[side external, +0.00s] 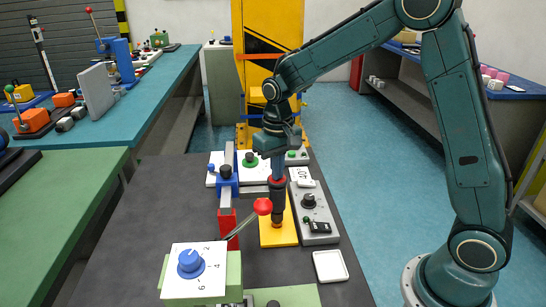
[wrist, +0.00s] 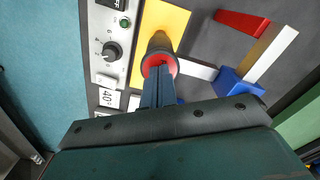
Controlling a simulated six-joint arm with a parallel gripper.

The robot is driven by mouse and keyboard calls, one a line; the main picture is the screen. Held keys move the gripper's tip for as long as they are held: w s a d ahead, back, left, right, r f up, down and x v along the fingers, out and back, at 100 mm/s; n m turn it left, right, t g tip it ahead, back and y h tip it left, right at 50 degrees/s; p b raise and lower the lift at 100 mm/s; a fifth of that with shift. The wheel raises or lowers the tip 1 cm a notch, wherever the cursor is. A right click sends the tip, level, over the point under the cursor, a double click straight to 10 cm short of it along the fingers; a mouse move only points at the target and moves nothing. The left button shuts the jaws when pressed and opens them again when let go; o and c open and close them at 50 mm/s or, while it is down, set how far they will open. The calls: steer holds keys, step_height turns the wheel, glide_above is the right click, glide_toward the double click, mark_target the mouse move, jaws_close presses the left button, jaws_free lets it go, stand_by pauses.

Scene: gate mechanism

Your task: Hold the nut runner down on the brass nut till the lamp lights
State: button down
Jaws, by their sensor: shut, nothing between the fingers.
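The nut runner (side external: 278,205) is a dark upright cylinder with a red collar, standing over a yellow plate (side external: 278,236). In the wrist view the nut runner (wrist: 160,46) shows beyond my fingers, its red collar around their tips. My gripper (side external: 277,172) is shut and points down at the tool's top; it also shows in the wrist view (wrist: 157,78). The fingers are together with nothing between them and appear to touch the top. I cannot make out the brass nut under the runner. A small green lamp (wrist: 124,22) sits on the grey panel; I cannot tell whether it is lit.
The grey panel (side external: 324,239) with a black knob (side external: 309,201) and display stands close to the right. A red-balled lever (side external: 263,206), a blue clamp (side external: 228,186) and a red block (side external: 228,228) stand close to the left. A white tray (side external: 330,266) lies in front.

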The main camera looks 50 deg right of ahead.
step_height(320, 180, up, 8)
steer(key=shift+r, duration=0.25)
stand_by(0.8)
steer(key=shift+r, duration=0.1)
steer(key=s+r+n+t, duration=0.1)
steer(key=s+r, duration=0.2)
steer(key=s, duration=0.2)
steer(key=s+r+t, duration=0.1)
steer(key=s+r, duration=0.2)
steer(key=s, duration=0.3)
steer(key=s+a+n+t, duration=0.1)
steer(key=s+n+t, duration=0.1)
steer(key=s, duration=1.2)
steer(key=shift+f+t, duration=0.35)
steer(key=shift+t, duration=0.45)
